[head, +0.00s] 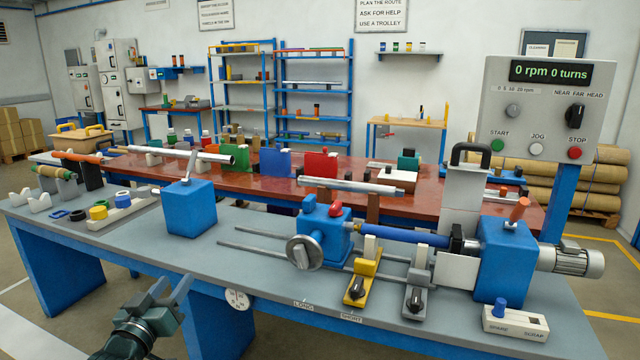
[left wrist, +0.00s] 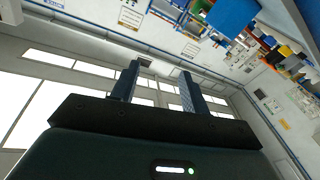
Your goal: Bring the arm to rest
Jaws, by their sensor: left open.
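My left gripper (head: 165,291) shows at the bottom left of the head view, in front of the bench's front edge and below its top. Its two fingers are apart with nothing between them. In the left wrist view the fingers (left wrist: 158,88) stand apart against the wall and bright windows, also empty. My right gripper is in neither view. The grey bench (head: 210,260) carries the winding machine, with a blue rod (head: 405,234) held level between a blue tailstock (head: 325,236) and a blue headstock (head: 505,260).
A control panel (head: 541,105) reads 0 rpm 0 turns. A blue block with a lever (head: 190,208) stands on the bench near my left gripper. Rings and a tray (head: 122,214) lie at the left. A red-topped bench (head: 270,190) stands behind. Floor shows at the lower left.

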